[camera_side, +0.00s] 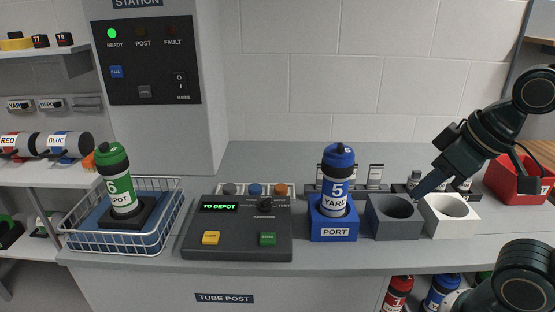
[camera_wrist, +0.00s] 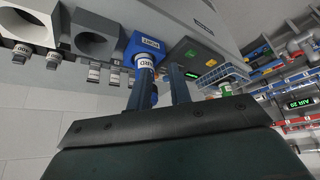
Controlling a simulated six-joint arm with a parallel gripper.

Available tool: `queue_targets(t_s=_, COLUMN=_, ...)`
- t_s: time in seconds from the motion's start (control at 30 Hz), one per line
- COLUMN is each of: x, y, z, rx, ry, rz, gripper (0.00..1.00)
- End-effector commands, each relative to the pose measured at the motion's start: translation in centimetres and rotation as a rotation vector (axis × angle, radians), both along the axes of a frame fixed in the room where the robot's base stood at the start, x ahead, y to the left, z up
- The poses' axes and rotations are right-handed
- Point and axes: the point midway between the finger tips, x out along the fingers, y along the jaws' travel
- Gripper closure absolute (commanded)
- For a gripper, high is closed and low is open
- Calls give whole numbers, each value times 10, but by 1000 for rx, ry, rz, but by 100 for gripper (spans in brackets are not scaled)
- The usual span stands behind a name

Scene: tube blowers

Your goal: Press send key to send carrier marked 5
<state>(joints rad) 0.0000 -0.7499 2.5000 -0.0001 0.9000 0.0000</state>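A blue carrier marked 5 and YARD (camera_side: 335,180) stands upright in the blue port block (camera_side: 334,233). It also shows behind my fingers in the wrist view (camera_wrist: 146,62). The dark console (camera_side: 235,228) has a lit display (camera_side: 219,207) reading TO DEPOT, a yellow key (camera_side: 211,238) and a green key (camera_side: 268,239); the key lettering is too small to read. My gripper (camera_side: 420,193) is above the grey and white blocks, right of the port and apart from the console. In the wrist view its two fingers (camera_wrist: 160,84) are apart with nothing held.
A green carrier (camera_side: 119,182), also seemingly marked 5, stands in a wire basket (camera_side: 165,235) at left. A grey block (camera_side: 391,222) and white block (camera_side: 449,220) with empty holes stand right of the port. The green READY lamp (camera_side: 112,33) is lit.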

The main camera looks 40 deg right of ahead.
Motion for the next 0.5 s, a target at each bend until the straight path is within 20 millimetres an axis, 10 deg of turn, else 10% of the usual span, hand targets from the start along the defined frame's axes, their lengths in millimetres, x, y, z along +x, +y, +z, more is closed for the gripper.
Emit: queue_targets(t_s=0.5, x=0, y=0, z=0, rx=0, ry=0, rz=0, gripper=100)
